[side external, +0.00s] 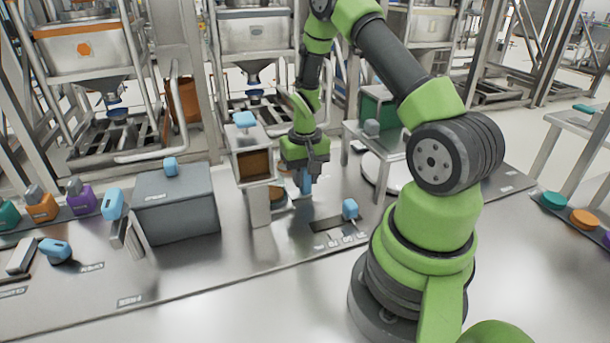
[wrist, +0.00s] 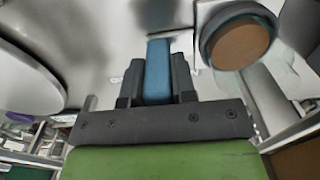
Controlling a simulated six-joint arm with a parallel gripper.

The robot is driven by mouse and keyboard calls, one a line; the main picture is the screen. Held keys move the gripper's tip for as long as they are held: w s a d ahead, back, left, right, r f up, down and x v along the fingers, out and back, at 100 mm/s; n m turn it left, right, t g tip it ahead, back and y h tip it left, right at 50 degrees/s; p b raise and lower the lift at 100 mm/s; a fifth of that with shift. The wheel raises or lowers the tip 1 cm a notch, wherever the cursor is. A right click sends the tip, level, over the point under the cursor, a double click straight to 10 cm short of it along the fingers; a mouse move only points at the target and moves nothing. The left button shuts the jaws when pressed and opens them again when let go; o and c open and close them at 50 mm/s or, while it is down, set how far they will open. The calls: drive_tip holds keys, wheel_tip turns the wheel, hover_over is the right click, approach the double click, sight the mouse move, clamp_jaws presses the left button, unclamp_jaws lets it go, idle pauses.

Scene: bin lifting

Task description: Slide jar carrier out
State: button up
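My gripper (side external: 305,172) points down beside the grey upright stand with a brown window (side external: 254,165). In the wrist view my gripper (wrist: 157,75) has its dark fingers on both sides of a blue handle (wrist: 158,60), which fills the gap between them. The blue handle also shows below the fingers in the side view (side external: 306,184). A round jar with a brown top (wrist: 240,42), ringed by a dark blue-grey rim, sits to the right of the handle in the wrist view. I take this ring and handle as the jar carrier; the link between them is unclear.
A grey box with a blue knob (side external: 178,205) stands left of the stand. A slotted plate with a blue knob (side external: 340,222) lies right of my gripper. A pale round plate (side external: 385,172) is behind it. The steel bench front (side external: 220,290) is clear.

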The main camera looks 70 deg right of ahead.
clamp_jaws()
drive_tip(key=shift+s+d, duration=2.75)
drive_tip(key=o, duration=0.7)
unclamp_jaws()
drive_tip(key=shift+r, duration=0.15)
wheel_tip(320, 180, up, 10)
drive_tip(key=shift+a, duration=0.1)
